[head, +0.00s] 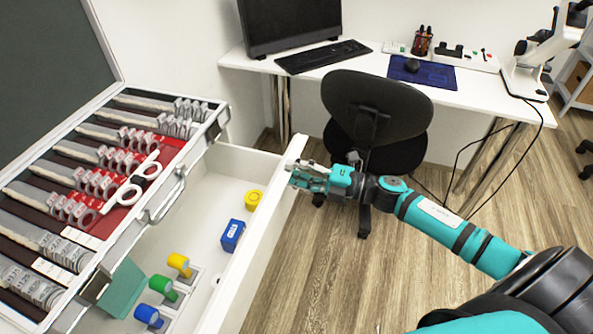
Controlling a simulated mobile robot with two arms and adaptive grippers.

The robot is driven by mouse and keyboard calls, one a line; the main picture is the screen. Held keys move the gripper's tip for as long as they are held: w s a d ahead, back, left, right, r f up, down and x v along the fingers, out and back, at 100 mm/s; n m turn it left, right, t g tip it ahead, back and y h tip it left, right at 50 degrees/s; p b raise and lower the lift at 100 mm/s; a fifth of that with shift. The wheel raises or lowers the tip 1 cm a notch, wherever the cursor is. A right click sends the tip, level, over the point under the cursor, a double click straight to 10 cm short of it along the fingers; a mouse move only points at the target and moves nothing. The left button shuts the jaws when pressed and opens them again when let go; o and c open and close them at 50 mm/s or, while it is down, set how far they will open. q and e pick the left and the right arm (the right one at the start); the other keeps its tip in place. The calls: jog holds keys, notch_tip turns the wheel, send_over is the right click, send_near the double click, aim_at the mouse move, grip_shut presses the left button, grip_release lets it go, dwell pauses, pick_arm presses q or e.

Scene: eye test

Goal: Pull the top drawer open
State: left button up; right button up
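A white drawer (262,226) stands pulled well out in the head view, so its inside shows. Its front panel is on the right side of the picture. Inside lie a yellow round piece (254,200), a blue block (232,236), and yellow (179,263), green (162,286) and blue (148,315) cylinders on small white holders. My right gripper (303,175) is at the far end of the drawer's front panel, by its top edge. Whether it touches the panel, and whether its fingers are closed, I cannot tell. My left gripper is not in view.
A case (147,204) with a metal handle and rows of tools is left of the open drawer. A black chair (375,110) stands close behind my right gripper. A white desk (350,80) with monitor and keyboard is at the back. Wooden floor (325,270) right of the drawer is clear.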

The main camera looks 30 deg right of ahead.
jog(key=v, duration=1.2)
jog(key=shift+a, duration=0.1)
dwell(0.4)
